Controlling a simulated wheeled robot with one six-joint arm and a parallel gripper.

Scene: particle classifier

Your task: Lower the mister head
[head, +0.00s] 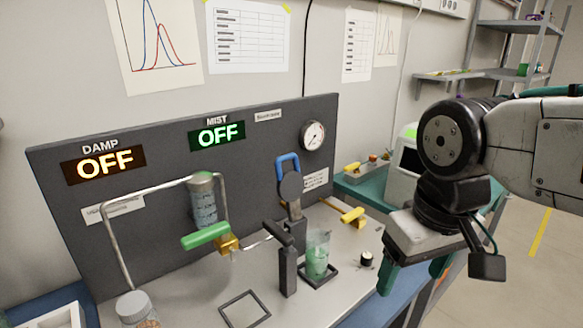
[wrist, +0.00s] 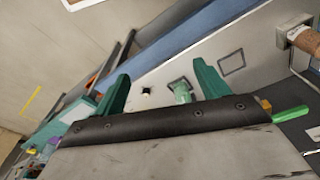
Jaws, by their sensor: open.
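A dark round-bodied piece with a blue loop handle (head: 288,163) stands raised in front of the panel, behind the cup; it looks like the mister head (head: 291,186). A clear cup with green contents (head: 318,260) stands in a square frame on the bench below it, slightly right. The cup also shows in the wrist view (wrist: 181,91), partly between the fingers. My gripper (head: 414,275) is open and empty, with green fingers, to the right of the cup and apart from it. In the wrist view my gripper (wrist: 164,85) shows both fingers spread. The blue handle is not clear in the wrist view.
The panel (head: 255,150) shows DAMP and MIST both OFF. A dark post (head: 287,270) stands left of the cup. A green-handled valve (head: 205,235), a yellow handle (head: 352,216) and a black knob (head: 367,258) are nearby. An empty square frame (head: 245,310) lies at the front.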

